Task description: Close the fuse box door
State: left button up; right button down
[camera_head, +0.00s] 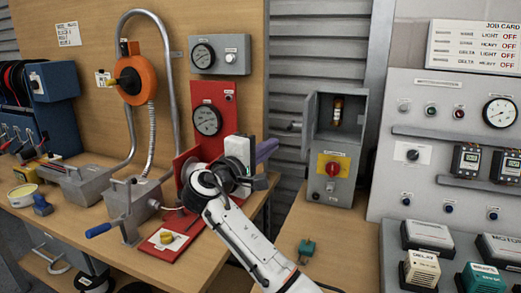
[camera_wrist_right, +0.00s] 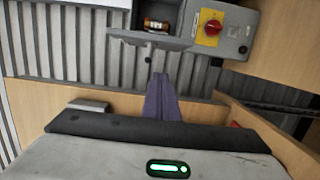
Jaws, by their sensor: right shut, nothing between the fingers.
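The grey fuse box (camera_head: 346,190) stands on the right-hand bench, with a red rotary switch on a yellow plate (camera_head: 333,165) on its lower front. Its door (camera_head: 308,126) stands open, swung out on the left side, with a handle (camera_head: 294,126) sticking out leftward. A fuse (camera_head: 337,112) shows inside the open upper compartment. My right gripper (camera_head: 267,150) has purple fingers that are shut and empty, left of the door and apart from it. In the right wrist view the fingers (camera_wrist_right: 160,96) point toward the fuse box (camera_wrist_right: 232,22); the fuse (camera_wrist_right: 156,25) shows there too. My left gripper is not in view.
A red gauge stand (camera_head: 207,98) is behind and left of my right gripper. A vise with a blue handle (camera_head: 100,230) is on the left bench. A small green item (camera_head: 307,247) lies in front of the fuse box. A control panel (camera_head: 420,180) rises to its right.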

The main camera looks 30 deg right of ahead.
aim_at(308, 123)
jog(key=d+p, duration=0.1)
jog(key=d, duration=0.5)
jog(key=shift+s+d, duration=0.15)
jog(key=shift+s, duration=0.15)
jog(key=shift+f, duration=0.1)
